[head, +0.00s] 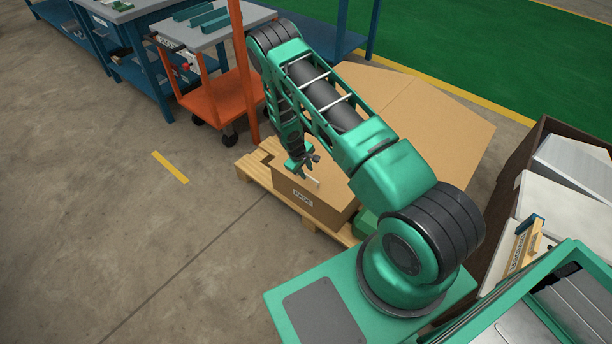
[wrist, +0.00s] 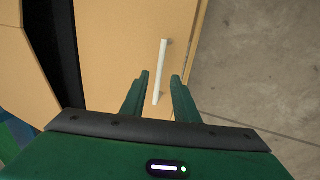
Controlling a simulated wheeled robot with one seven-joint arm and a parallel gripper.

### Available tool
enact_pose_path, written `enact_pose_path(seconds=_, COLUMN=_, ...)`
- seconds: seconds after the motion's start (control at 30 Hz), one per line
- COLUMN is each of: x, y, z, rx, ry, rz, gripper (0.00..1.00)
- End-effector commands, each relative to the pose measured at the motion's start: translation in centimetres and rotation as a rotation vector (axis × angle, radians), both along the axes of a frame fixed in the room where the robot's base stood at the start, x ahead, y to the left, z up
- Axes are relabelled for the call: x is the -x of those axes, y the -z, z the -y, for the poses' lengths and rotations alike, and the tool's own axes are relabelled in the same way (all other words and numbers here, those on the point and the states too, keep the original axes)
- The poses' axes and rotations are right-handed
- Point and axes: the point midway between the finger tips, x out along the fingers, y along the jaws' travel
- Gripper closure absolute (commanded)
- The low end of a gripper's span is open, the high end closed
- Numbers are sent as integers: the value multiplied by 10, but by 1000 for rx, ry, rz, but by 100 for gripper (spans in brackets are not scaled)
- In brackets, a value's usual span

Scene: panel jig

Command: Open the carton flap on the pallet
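The tan carton (head: 308,205) with a white label sits on the wooden pallet (head: 256,170). Large tan panels (head: 440,125) spread out behind my arm. A tan flap (wrist: 115,50) with a slim white handle (wrist: 163,58) fills the middle of the wrist view. The handle also shows in the head view (head: 314,182). My gripper (head: 308,169) is over the carton's near top edge. In the wrist view its fingers (wrist: 160,77) are apart, with the handle's lower part seen between them. Contact cannot be told. My arm hides part of the carton.
An orange cart (head: 215,98) and a blue workbench (head: 140,60) stand at the upper left. An orange post (head: 244,70) rises close to the pallet and my arm. A dark bin (head: 535,140) with pale panels is at the right. The floor at left is clear.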

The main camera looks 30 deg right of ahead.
Motion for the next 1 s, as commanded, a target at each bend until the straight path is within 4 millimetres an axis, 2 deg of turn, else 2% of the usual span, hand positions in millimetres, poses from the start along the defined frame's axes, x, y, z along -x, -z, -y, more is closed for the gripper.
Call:
enact_pose_path(seconds=0.1, x=-1, y=16, z=5, rx=0, ry=0, rz=-1, gripper=72)
enact_pose_path(seconds=0.23, x=-3, y=27, z=8, rx=0, ry=0, rz=-1, gripper=72)
enact_pose_path(seconds=0.63, x=-4, y=32, z=10, rx=0, ry=0, rz=0, gripper=72)
enact_pose_path(seconds=0.67, x=-4, y=32, z=10, rx=0, ry=0, rz=0, gripper=77)
enact_pose_path(seconds=0.77, x=-4, y=32, z=10, rx=0, ry=0, rz=0, gripper=100)
enact_pose_path(seconds=1.0, x=-4, y=32, z=10, rx=-1, ry=0, rz=0, gripper=100)
